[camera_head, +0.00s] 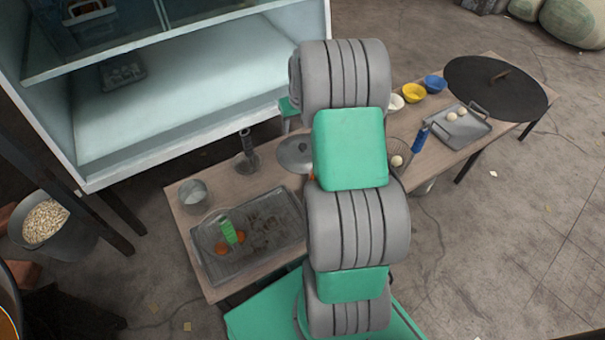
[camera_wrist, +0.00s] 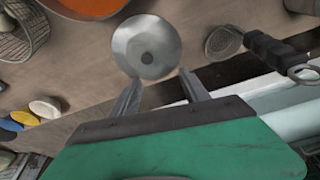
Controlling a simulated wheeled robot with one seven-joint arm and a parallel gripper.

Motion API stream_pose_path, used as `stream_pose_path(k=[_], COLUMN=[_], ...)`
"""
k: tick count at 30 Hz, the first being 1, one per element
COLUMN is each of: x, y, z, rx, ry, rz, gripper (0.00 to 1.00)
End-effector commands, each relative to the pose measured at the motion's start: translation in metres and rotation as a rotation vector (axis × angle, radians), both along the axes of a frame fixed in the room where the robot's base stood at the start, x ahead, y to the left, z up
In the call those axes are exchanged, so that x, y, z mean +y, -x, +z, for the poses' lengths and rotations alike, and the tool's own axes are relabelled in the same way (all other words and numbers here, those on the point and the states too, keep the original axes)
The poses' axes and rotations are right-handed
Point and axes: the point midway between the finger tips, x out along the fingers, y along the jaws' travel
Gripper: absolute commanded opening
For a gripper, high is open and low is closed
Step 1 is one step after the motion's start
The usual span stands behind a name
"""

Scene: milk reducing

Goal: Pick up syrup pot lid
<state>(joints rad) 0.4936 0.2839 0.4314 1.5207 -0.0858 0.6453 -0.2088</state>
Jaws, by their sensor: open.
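The syrup pot lid (camera_wrist: 130,40) is a round grey metal disc with a small dark knob (camera_wrist: 148,58) at its centre. It lies just ahead of my fingertips in the wrist view. In the head view the lid (camera_head: 293,156) shows on the table, partly covered by my arm. My gripper (camera_wrist: 160,80) is open and empty, its two fingers spread apart on the near side of the lid. The knob sits roughly in line with the gap between them. In the head view my arm hides the fingers.
A dark tray (camera_head: 205,262) and a white cabinet (camera_head: 190,125) are near.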

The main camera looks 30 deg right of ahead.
Motion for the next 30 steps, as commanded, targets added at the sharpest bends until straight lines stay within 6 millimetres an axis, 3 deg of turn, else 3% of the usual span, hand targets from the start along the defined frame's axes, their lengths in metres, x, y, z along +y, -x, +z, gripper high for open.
stream_pose_path(k=[1,4,14,20,27,30], x=[-0.017,-0.035,-0.04,-0.041,-0.042,-0.042], y=[-0.002,-0.005,-0.016,-0.025,-0.027,-0.027], z=[-0.045,-0.07,-0.109,-0.144,-0.145,-0.145], rx=[0.001,-0.003,-0.004,-0.002,-0.004,-0.004], ry=[-0.002,-0.001,-0.001,-0.001,-0.001,-0.001], rz=[-0.015,-0.026,-0.029,-0.03,-0.03,-0.03], gripper=[0.53,0.53,0.53,0.53,0.53,0.47])
